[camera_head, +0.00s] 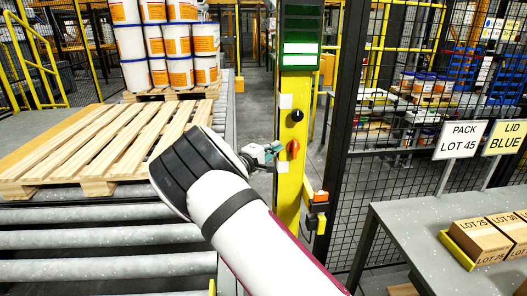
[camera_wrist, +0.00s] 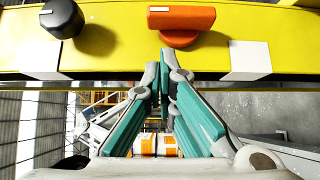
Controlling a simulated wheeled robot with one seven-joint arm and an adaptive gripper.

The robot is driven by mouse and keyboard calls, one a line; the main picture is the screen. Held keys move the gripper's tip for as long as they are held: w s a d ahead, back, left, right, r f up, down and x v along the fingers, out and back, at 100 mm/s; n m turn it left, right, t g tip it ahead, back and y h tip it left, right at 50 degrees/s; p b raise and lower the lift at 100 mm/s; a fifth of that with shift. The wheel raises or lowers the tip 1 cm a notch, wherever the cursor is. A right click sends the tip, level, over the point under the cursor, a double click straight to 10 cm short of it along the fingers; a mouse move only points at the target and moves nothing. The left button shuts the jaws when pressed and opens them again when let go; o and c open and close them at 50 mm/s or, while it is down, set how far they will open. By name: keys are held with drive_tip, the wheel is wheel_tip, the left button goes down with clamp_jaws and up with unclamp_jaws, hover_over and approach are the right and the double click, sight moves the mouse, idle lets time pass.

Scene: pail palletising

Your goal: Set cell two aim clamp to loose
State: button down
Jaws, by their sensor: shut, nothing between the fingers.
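A yellow post (camera_head: 288,200) carries an orange knob (camera_head: 293,148) and, above it, a black knob (camera_head: 297,116). No readable label shows which one is the aim clamp. In the wrist view the orange knob (camera_wrist: 181,19) has its bar lying crosswise with a white mark at its left end, and the black knob (camera_wrist: 62,17) is to its left. My gripper (camera_head: 270,151) is beside the post at the orange knob's height. Its teal fingers (camera_wrist: 165,70) are shut and empty, tips right at the orange knob's base. I cannot tell whether they touch it.
White plates (camera_wrist: 250,60) sit on the post beside the knobs. An orange-and-black device (camera_head: 318,205) juts from the post's lower right. A wooden pallet (camera_head: 105,145) lies on rollers at left, with stacked pails (camera_head: 180,40) behind. A grey table (camera_head: 420,235) stands at right.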

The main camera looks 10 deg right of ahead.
sight(294, 149)
drive_tip(key=shift+s+d+r, duration=0.1)
drive_tip(key=shift+d, duration=1.3)
drive_tip(key=shift+d+r+m+g+y+p, duration=0.35)
drive_tip(key=shift+r+m+g+y+p, duration=0.25)
drive_tip(key=shift+m+y+p, duration=0.25)
